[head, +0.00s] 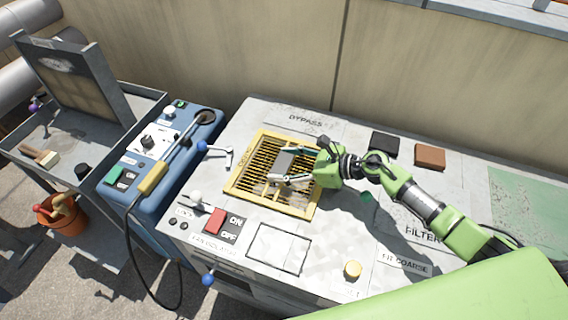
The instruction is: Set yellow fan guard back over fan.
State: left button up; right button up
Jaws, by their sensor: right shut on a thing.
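The yellow fan guard (234,188), a square slatted frame, lies over the grey unit's top in the middle of the head view. My right gripper (289,171) reaches in from the right and is shut on the guard near its middle, beside a grey block-like part. No fan shows; whatever is under the slats is hidden. I cannot tell whether the guard rests flat or is held slightly above the top. My left gripper is not in view.
A blue machine (150,200) with a cable stands left, beside a grey cart and an orange bucket (66,218). A wall stands behind.

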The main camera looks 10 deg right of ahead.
dwell(0.4)
jog(key=o, duration=1.5)
jog(key=shift+f, duration=0.15)
jog(key=v, duration=1.1)
jog(key=shift+s+d+r, duration=0.3)
jog(key=shift+d, duration=0.1)
